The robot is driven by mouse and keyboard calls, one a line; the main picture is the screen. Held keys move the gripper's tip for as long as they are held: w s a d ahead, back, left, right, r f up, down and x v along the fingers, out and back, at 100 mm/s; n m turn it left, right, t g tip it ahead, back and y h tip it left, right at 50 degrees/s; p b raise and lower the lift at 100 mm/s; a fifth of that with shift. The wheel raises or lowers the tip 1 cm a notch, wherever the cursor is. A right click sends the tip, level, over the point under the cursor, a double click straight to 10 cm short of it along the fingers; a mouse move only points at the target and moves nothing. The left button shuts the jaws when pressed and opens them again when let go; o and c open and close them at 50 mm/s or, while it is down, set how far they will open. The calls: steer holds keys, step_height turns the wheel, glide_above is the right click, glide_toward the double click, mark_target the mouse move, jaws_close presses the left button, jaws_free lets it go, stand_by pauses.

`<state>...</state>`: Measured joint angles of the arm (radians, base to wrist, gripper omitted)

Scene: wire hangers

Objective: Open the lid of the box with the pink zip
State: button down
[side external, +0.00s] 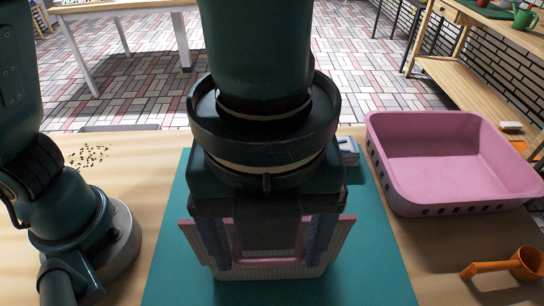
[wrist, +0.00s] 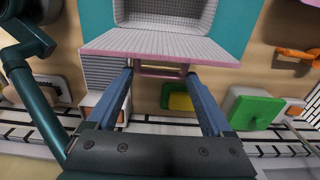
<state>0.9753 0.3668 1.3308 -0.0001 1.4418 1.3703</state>
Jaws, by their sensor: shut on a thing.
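The box (wrist: 208,14) stands on the teal mat (side external: 165,275), and its grey gridded inside shows in the wrist view. Its lid (wrist: 160,45) is a gridded panel with a pink edge, swung up and open. The lid also shows beneath my arm in the side view (side external: 342,236). A pink loop (wrist: 160,74) sticks out from the lid's edge, apparently the pink zip. My gripper (wrist: 159,71) has its two blue fingers at either end of this loop and is shut on it. In the side view my gripper (side external: 268,265) hides much of the box.
A pink basket (side external: 450,150) stands right of the mat. An orange scoop (side external: 515,264) lies in front of it. A small pale object (side external: 348,150) sits behind my gripper. Dark specks (side external: 88,156) lie on the wooden table at left. A green object (wrist: 252,110) shows in the wrist view.

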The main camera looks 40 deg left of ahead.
steer(key=shift+f, duration=0.15)
stand_by(0.5)
steer(key=shift+s+d+f, duration=0.5)
steer(key=shift+s+d, duration=0.2)
steer(key=shift+s, duration=0.1)
jaws_free()
steer(key=shift+r, duration=0.2)
steer(key=shift+r, duration=2.45)
